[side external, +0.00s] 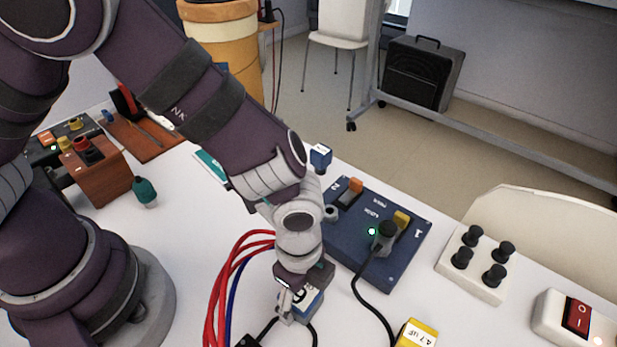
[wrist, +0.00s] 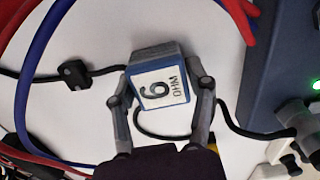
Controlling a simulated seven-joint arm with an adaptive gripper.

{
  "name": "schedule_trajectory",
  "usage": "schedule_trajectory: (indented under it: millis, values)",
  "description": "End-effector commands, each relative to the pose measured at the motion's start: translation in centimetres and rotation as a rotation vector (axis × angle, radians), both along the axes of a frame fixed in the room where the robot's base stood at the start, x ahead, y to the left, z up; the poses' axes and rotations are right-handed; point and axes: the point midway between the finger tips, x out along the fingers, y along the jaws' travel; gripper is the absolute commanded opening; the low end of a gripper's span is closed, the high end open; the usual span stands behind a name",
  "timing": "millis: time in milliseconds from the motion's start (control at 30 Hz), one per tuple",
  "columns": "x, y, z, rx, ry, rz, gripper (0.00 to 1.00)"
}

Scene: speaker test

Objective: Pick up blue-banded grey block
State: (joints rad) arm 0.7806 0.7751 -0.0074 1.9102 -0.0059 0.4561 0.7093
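The blue-banded grey block (wrist: 159,88) has a white face marked "OHM" with a digit that reads as 6 or 9. In the wrist view it sits between the two fingers of my gripper (wrist: 162,79), one finger along each side. Whether both fingers press on it, I cannot tell. In the side view my gripper (side external: 298,302) points down at the table, and the block (side external: 311,304) shows partly behind a finger. Whether the block rests on the table is not clear.
Red and blue cables (side external: 222,290) arch left of my gripper. A dark blue panel (side external: 350,245) with a lit green lamp and a plugged black lead stands behind it. A yellow capacitor block (side external: 417,334) is to the right. A black cable with a small box (wrist: 75,73) lies close by.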

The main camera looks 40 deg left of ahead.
Motion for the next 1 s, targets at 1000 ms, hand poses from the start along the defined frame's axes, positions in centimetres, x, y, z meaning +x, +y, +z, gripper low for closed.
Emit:
schedule_trajectory:
  millis: [1000]
  values:
    - [0.2, 0.1, 9.4, -0.004, -0.003, 0.012, 0.09]
